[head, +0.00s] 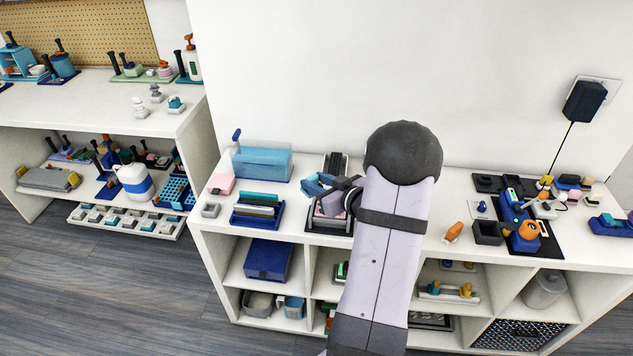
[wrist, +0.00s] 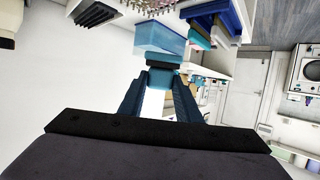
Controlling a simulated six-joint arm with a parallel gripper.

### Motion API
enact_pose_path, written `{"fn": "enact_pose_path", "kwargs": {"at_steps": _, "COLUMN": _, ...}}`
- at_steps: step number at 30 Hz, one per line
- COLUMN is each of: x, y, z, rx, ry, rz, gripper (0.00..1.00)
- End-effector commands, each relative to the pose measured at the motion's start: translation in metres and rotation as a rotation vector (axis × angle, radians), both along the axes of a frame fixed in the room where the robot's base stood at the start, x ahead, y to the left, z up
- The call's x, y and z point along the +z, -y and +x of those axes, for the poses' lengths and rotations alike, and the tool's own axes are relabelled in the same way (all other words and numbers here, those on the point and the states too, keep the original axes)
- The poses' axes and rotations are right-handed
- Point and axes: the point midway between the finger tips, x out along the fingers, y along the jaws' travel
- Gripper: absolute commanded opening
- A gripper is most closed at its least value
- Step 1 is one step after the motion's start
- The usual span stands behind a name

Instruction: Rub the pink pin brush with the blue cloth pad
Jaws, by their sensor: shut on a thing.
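My gripper (wrist: 160,88) is shut on the blue cloth pad (wrist: 160,38), whose dark holder sits between the fingertips in the wrist view. In the head view the pad (head: 315,184) is held above a dark tray on the white counter. The pink pin brush (head: 332,204) appears to lie in that tray, partly hidden by my gripper and arm. Pale pins (wrist: 172,8) show at the top edge of the wrist view, just beyond the pad. Whether pad and pins touch cannot be told.
Left of the tray are a blue rack (head: 258,210), a clear blue box (head: 262,162) and a pink block (head: 222,183). A black comb-like thing (wrist: 95,12) shows in the wrist view. An orange-handled item (head: 453,232) and a dark cup (head: 487,233) stand to the right.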

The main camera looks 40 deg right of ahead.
Motion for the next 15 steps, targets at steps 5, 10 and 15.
{"fn": "enact_pose_path", "kwargs": {"at_steps": 5, "x": -0.021, "y": 0.0, "z": 0.0, "rx": 0.0, "ry": 0.001, "rz": 0.0, "gripper": 0.09}}
{"fn": "enact_pose_path", "kwargs": {"at_steps": 10, "x": -0.037, "y": 0.0, "z": 0.0, "rx": 0.0, "ry": 0.001, "rz": 0.0, "gripper": 0.09}}
{"fn": "enact_pose_path", "kwargs": {"at_steps": 15, "x": -0.055, "y": 0.0, "z": 0.0, "rx": 0.001, "ry": 0.0, "rz": 0.001, "gripper": 0.09}}
